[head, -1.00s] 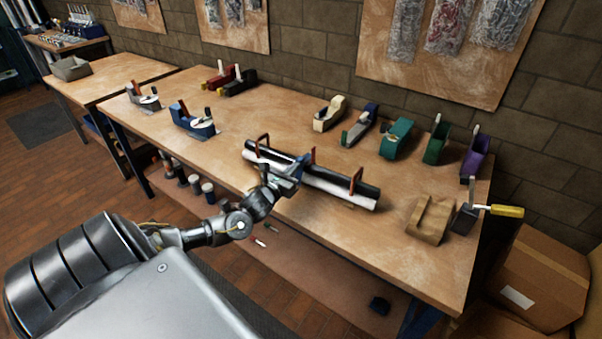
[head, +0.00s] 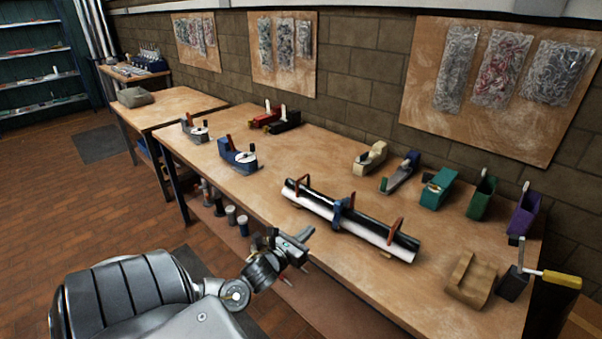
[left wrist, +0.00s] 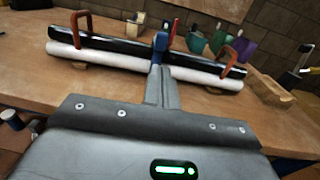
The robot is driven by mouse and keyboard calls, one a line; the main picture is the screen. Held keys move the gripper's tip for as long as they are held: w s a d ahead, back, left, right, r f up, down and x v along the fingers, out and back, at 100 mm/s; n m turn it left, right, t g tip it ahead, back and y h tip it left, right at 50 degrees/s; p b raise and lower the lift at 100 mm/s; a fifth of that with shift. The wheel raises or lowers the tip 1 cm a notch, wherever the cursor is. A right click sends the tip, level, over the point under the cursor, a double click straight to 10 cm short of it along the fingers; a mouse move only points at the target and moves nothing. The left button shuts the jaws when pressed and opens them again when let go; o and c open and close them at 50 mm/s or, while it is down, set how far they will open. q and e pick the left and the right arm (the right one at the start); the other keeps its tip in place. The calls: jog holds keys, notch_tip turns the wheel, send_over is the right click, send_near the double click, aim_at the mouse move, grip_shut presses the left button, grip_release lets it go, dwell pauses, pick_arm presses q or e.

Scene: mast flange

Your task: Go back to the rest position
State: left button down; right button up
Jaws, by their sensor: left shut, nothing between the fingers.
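My left gripper (head: 304,239) is shut and empty in the head view, just in front of the workbench's (head: 350,290) near edge. It is apart from the black and white tubes (head: 360,228), which lie side by side on the bench with orange-red clamps at both ends and a blue clamp (head: 341,211) around the middle. In the left wrist view the gripper fingers (left wrist: 161,72) point toward the tubes, and the blue clamp (left wrist: 159,47) shows just beyond their tips. My right gripper is not in view.
A wooden block (head: 471,280) and a yellow-handled tool (head: 562,279) sit at the right end. Spools (head: 231,215) stand below the bench. Open floor (head: 90,210) lies to the left.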

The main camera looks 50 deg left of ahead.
pick_arm(q)
jog(key=shift+s+r, duration=0.1)
jog(key=shift+s, duration=1)
jog(key=shift+d, duration=0.1)
